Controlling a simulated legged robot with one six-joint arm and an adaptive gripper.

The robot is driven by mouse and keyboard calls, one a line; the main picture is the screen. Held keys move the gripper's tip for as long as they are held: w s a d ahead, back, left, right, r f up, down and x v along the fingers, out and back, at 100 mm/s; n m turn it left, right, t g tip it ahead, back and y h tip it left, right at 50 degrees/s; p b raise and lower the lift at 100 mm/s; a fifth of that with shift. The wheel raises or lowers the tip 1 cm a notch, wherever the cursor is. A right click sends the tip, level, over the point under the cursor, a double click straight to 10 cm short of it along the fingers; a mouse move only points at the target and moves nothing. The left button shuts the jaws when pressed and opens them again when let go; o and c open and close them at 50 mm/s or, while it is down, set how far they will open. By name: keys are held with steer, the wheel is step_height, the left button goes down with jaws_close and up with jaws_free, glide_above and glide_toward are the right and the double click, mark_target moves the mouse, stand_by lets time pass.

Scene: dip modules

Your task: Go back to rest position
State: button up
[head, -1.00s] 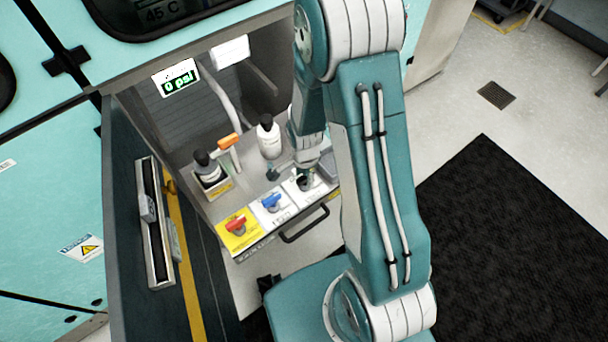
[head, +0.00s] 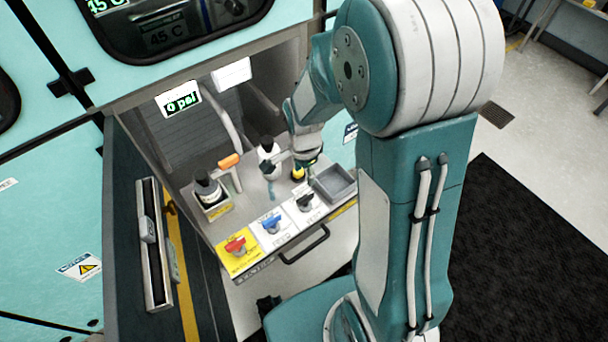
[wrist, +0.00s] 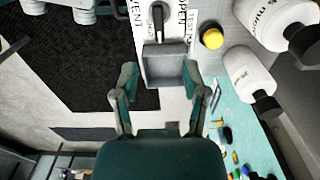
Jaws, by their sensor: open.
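My gripper (head: 290,167) is open and empty above the back part of the module's shelf, near a yellow button (head: 298,174). In the wrist view its two fingers (wrist: 160,85) are spread apart, with the small grey tray (wrist: 165,62) seen between and beyond them. The black-handled valve (head: 305,202) is in plain view on its white plate, apart from the fingers. It also shows at the top of the wrist view (wrist: 157,20). My upper arm fills the right middle of the head view.
A blue valve (head: 272,224) and a red valve (head: 236,246) sit along the shelf's front, above a black bar handle (head: 305,246). Bottles (head: 207,188) (head: 268,155) and an orange-topped handle (head: 229,161) stand behind. Cabinet walls enclose the shelf. Open floor lies right.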

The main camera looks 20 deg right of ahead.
stand_by(0.4)
steer(key=s+r+n+t, duration=0.2)
steer(key=s+r+n, duration=0.5)
steer(key=r, duration=0.4)
steer(key=s+r+n+t, duration=0.3)
steer(key=s+r+n, duration=0.4)
steer(key=r, duration=0.4)
steer(key=shift+r+n+t, duration=0.3)
steer(key=shift+d, duration=0.1)
